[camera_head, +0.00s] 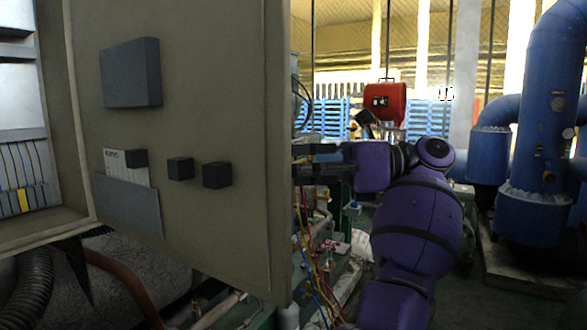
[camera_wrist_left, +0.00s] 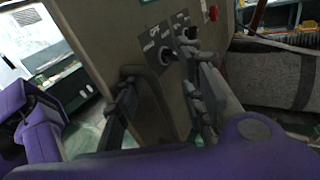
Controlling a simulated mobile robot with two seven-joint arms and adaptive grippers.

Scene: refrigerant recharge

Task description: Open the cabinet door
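The cabinet door (camera_head: 225,110) is a beige panel standing swung well open, its inner face with dark boxes toward me in the head view. The open cabinet (camera_head: 75,110) shows at the far left. My right gripper is not seen.
Pipes, hoses and coloured wires (camera_head: 315,245) lie below and beside the door. A red box-shaped device (camera_head: 384,102) stands behind my arm. Large blue pipes (camera_head: 540,110) rise at the right. Open floor (camera_head: 480,300) shows at the lower right.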

